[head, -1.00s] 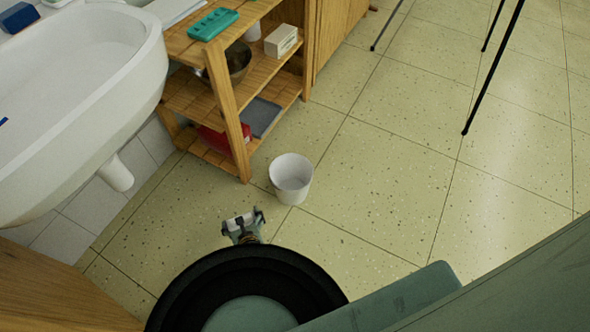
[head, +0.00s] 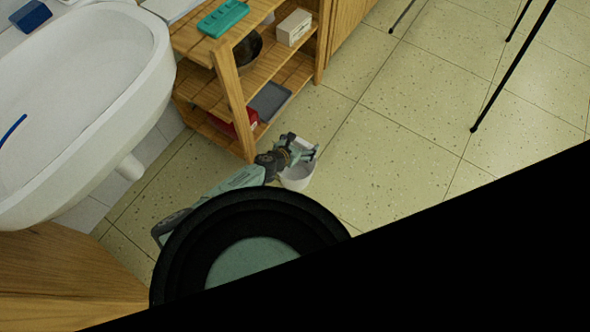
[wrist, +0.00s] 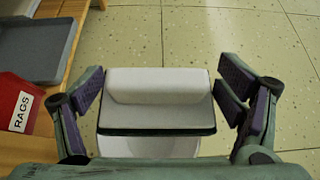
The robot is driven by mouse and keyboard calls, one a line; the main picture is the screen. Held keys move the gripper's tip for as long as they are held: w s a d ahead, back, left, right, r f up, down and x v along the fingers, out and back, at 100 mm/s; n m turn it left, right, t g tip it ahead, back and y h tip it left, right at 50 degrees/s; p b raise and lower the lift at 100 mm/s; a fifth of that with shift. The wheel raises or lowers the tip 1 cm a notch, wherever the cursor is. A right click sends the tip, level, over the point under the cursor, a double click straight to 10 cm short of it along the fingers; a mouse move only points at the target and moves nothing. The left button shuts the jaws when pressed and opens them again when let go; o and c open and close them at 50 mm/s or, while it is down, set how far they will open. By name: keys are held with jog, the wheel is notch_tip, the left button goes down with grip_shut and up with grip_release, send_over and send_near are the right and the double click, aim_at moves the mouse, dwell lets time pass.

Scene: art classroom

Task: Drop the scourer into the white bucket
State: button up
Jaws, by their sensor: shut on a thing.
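The scourer (wrist: 158,100), a pale block with a thin dark green layer along its edge, sits between the fingers of my gripper (wrist: 160,88) in the wrist view. My gripper is shut on it. The white bucket (wrist: 148,148) shows just beyond and below the scourer there, mostly hidden behind it. In the head view my gripper (head: 302,152) is over the white bucket (head: 296,180), covering part of its rim. The bucket stands upright on the floor; its inside is mostly hidden.
A wooden shelf unit (head: 228,90) stands left of the bucket, with a red rags container (wrist: 20,105) and a grey tray (wrist: 35,48) low down. A white sink (head: 85,90) is at left. The tiled floor (head: 400,130) right of the bucket is clear.

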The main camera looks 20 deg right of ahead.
jog(key=shift+f+b, duration=1.7)
jog(key=shift+f, duration=1.1)
jog(key=o, duration=1.2)
jog(key=shift+o, duration=0.2)
jog(key=shift+a, duration=0.1)
jog(key=v, duration=1.2)
